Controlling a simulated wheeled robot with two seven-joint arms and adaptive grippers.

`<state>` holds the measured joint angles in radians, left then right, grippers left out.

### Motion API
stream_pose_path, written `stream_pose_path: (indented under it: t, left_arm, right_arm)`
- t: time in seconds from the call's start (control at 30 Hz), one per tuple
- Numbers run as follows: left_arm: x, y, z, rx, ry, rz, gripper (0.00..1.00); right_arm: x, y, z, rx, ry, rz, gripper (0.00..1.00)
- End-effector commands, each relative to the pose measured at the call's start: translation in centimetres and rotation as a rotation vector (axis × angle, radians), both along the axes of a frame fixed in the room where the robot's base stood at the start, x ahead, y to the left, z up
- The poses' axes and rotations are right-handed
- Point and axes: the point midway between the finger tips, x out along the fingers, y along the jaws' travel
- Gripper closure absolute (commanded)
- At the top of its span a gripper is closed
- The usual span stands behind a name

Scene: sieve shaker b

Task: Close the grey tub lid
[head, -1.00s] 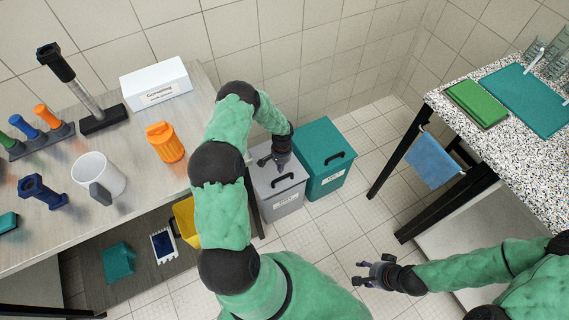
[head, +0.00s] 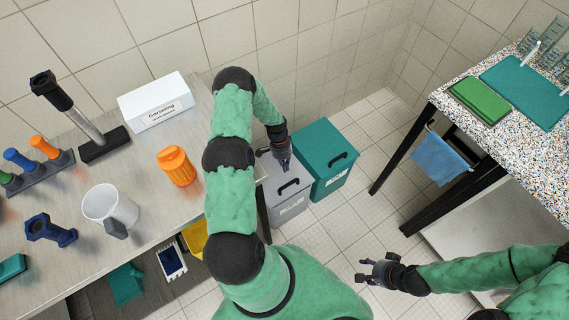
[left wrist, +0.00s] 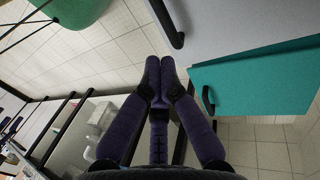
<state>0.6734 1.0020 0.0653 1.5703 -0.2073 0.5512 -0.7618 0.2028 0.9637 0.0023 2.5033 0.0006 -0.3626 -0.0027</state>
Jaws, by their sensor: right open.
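The grey tub (head: 287,207) stands on the floor beside the workbench. Its lid (head: 292,181) has a black bar handle and looks flat on top; my left arm and gripper cover its rear part. The lid (left wrist: 235,25) and handle also show at the top of the left wrist view. My left gripper (head: 284,166) is over the lid's rear part. Its fingertips (left wrist: 160,68) meet with nothing between them, beside the handle; contact with the lid cannot be told. My right gripper (head: 363,273) is open and empty, low at the right.
A teal tub (head: 325,180) with a handled lid stands right against the grey tub. The workbench (head: 150,215) at left holds a mug, an orange bottle and a white box. A speckled table (head: 500,130) is at right. Floor between is free.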

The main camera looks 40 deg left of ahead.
Motion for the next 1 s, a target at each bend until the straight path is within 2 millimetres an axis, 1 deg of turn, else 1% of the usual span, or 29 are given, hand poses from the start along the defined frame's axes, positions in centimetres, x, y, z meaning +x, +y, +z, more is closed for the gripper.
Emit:
stream_pose_path:
  t: [0.03,0.2,0.4,0.5,0.7,1.0]
  left_arm:
    - [-0.2,-0.4,-1.3,-0.001,0.002,-0.001,1.00]
    - [-0.4,-1.2,-4.3,-0.001,0.001,0.001,1.00]
    - [-0.7,-2.1,-7.3,0.000,0.000,0.000,1.00]
    - [-0.8,-2.3,-8.2,0.001,0.000,0.000,1.00]
    - [-0.9,-2.7,-9.1,0.001,0.000,0.001,1.00]
    - [-0.9,-2.7,-9.0,0.002,0.000,0.001,1.00]
  right_arm:
    - [0.0,0.0,-0.6,0.000,0.000,0.000,0.51]
    - [0.0,0.0,-1.5,0.000,0.000,0.000,0.51]
    - [0.0,0.0,-2.6,0.000,0.000,0.000,0.51]
    - [0.0,0.0,-3.0,0.000,0.000,0.000,0.51]
    - [0.0,0.0,-3.2,0.000,0.000,0.000,0.51]
    - [0.0,0.0,-3.2,0.000,0.000,0.000,0.51]
